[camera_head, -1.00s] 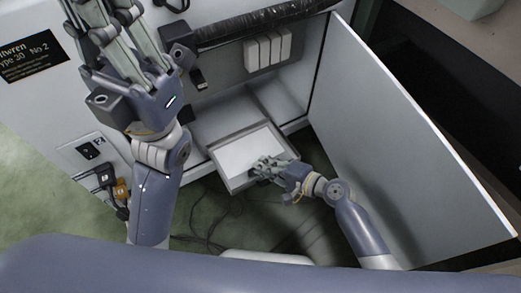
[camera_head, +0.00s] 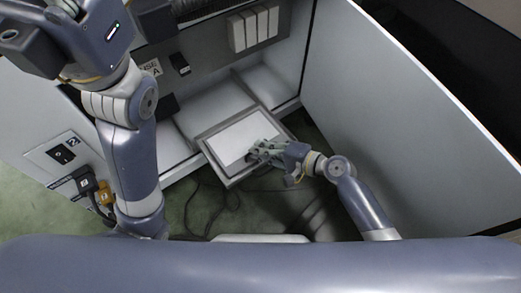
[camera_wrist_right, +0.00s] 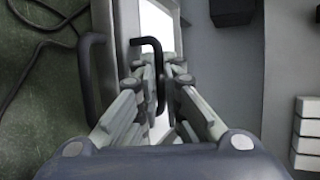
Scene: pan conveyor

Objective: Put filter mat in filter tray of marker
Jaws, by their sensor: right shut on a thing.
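The filter mat (camera_head: 240,136) is a white flat sheet lying within the grey frame of the filter tray (camera_head: 209,158), which sticks out low from the open cabinet. In the right wrist view the white mat (camera_wrist_right: 158,22) shows past the fingers. My right gripper (camera_head: 256,154) is at the tray's right side, over the mat. It is shut on a dark bent handle (camera_wrist_right: 157,62) that lies over the white mat. A second dark handle (camera_wrist_right: 85,75) is outside the tray's edge. My left gripper (camera_head: 65,30) is at the upper left with its fingertips cut off by the picture.
The open cabinet door (camera_head: 400,110) stands to the right of the tray. White blocks (camera_head: 252,28) are on the cabinet's back wall. Dark cables (camera_head: 212,205) lie on the green floor below the tray. Plugs (camera_head: 95,190) stick out at the lower left.

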